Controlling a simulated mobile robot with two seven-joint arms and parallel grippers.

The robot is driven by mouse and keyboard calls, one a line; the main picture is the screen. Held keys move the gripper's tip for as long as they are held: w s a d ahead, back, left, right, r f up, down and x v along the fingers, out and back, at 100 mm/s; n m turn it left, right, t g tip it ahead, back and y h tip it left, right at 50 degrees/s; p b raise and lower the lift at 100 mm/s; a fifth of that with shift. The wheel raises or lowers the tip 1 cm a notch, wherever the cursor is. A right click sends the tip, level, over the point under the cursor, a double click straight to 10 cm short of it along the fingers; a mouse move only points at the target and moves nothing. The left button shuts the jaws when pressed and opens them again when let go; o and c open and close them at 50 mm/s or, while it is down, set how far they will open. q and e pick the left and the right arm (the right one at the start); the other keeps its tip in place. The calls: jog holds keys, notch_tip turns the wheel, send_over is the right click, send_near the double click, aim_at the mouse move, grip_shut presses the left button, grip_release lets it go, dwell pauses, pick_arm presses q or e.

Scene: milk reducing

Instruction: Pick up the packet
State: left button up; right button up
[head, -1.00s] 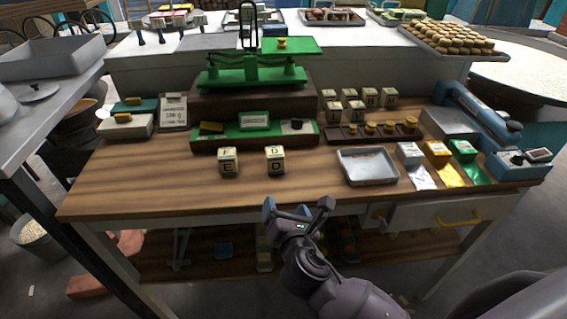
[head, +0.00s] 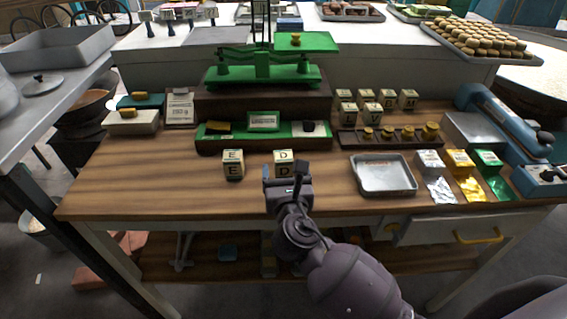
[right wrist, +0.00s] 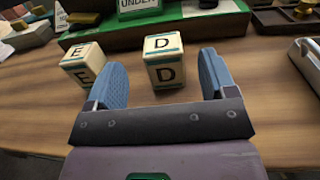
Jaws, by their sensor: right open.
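A cube-shaped cream packet marked D (head: 284,161) stands upright on the wooden table, and it shows between my fingers in the right wrist view (right wrist: 164,62). A like packet marked E (head: 233,164) stands to its left, also seen past my left-hand finger in the wrist view (right wrist: 82,64). My right gripper (head: 285,173) is open and empty at the table's front, just before the D packet, and its two blue fingers (right wrist: 160,75) are wide apart. I cannot tell whether the fingertips reach the packet's sides. My left gripper is not in view.
Behind stands a green balance scale (head: 262,75) with a green-lined tray (head: 264,132). To the right are a metal tray (head: 384,188), a rack of brass weights (head: 390,138), lettered cubes (head: 388,102), foil-wrapped packs (head: 467,172) and a blue sealer (head: 497,118). The table's front left is clear.

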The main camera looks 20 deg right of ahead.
aim_at(283, 152)
jog(key=shift+f+b+x, duration=0.2)
jog(key=shift+b+x, duration=0.15)
jog(key=shift+x, duration=3.05)
jog(key=shift+d, duration=0.1)
jog(key=c, duration=1)
